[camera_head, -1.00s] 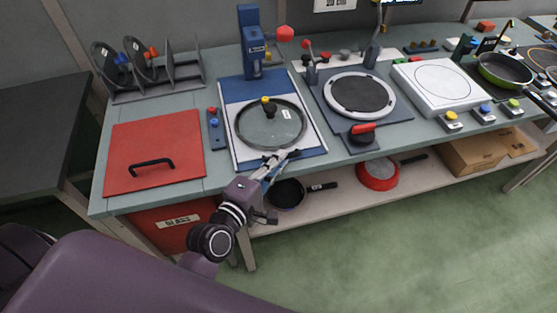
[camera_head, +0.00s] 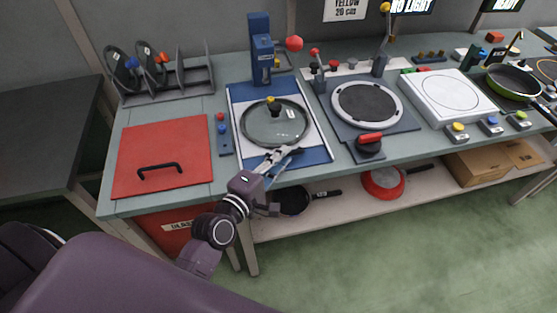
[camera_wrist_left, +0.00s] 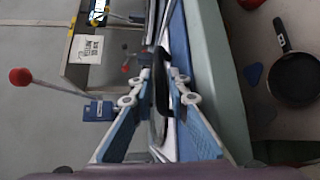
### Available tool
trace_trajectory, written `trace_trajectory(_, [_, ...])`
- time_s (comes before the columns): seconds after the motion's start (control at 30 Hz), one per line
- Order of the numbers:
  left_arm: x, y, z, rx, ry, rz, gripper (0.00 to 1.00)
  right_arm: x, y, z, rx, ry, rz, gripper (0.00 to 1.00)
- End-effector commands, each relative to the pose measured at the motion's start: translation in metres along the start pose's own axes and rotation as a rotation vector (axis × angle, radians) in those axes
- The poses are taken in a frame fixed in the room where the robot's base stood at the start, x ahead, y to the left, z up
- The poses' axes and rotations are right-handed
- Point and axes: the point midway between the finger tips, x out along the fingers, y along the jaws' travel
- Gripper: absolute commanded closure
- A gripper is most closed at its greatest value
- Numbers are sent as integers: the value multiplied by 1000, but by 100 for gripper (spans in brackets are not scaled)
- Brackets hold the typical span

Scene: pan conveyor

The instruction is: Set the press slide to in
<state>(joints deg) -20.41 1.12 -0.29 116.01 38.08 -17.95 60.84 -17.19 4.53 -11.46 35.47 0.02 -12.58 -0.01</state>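The press is a blue column (camera_head: 261,62) with a red-knobbed lever (camera_head: 294,43) at the back of a flat blue-and-white slide (camera_head: 311,154). A round glass lid (camera_head: 276,132) with a black, yellow-topped knob lies on the slide, in front of the column. My left gripper (camera_head: 296,151) is at the slide's front edge, in front of the lid. In the left wrist view its fingers (camera_wrist_left: 158,80) stand slightly apart on either side of a dark part; I cannot tell whether they press on it. The slide's front grip is mostly hidden by the fingers. My right gripper is out of view.
A red lid with a black handle (camera_head: 160,168) and a small button strip (camera_head: 223,135) are left of the slide. A round dark plate (camera_head: 367,103) stands to the right. Pans, one red (camera_head: 383,184), lie on the lower shelf. The floor in front is clear.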

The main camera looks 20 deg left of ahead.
Motion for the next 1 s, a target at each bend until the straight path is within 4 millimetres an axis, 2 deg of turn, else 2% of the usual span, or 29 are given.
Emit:
trace_trajectory(0.17, [-14,-1,0,1,1,-2,84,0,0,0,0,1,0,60])
trace_trajectory(0.5, [-77,-2,0,2,-1,-5,84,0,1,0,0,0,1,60])
trace_trajectory(0.7, [-106,-2,0,2,-1,-5,84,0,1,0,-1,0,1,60])
trace_trajectory(1.0, [-120,0,0,0,0,-1,84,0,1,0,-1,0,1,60])
